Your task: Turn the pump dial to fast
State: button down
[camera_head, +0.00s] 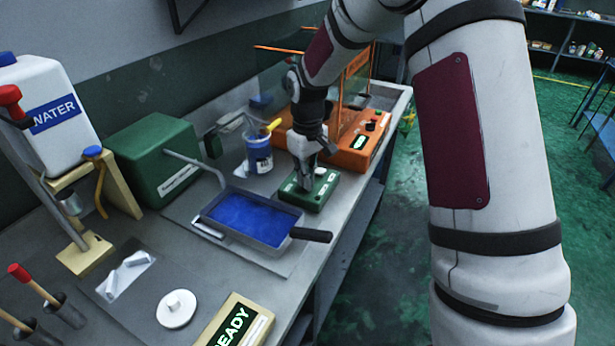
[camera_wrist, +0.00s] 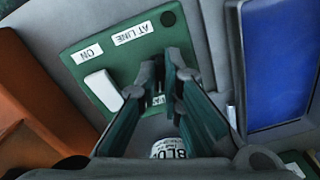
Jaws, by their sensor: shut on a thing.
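The green control box (camera_head: 322,192) sits on the bench between the blue-filled tray and the orange machine. Its green face (camera_wrist: 95,58) fills the upper middle of the wrist view, with a white rocker switch (camera_wrist: 103,90) and white labels, one reading "AT LINE". My gripper (camera_head: 307,184) points down onto this box, and its fingers (camera_wrist: 172,78) are close together over the face, right of the switch. It is shut on what seems to be the pump dial, which the fingers hide. A label beside the fingers is partly covered, so the dial's setting cannot be read.
The tray of blue liquid (camera_head: 245,218) with its black handle (camera_head: 311,235) stands close in front of the box. The orange machine (camera_head: 350,152) is behind it, and a blue-labelled cup (camera_head: 258,157) stands to the left. A green tank (camera_head: 155,160) is farther left.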

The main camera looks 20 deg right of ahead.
jog(key=shift+m, duration=0.8)
jog(key=c, duration=1.7)
grip_release()
jog(key=shift+r, duration=0.1)
notch_tip(320, 180, up, 12)
jog(key=shift+f, duration=0.1)
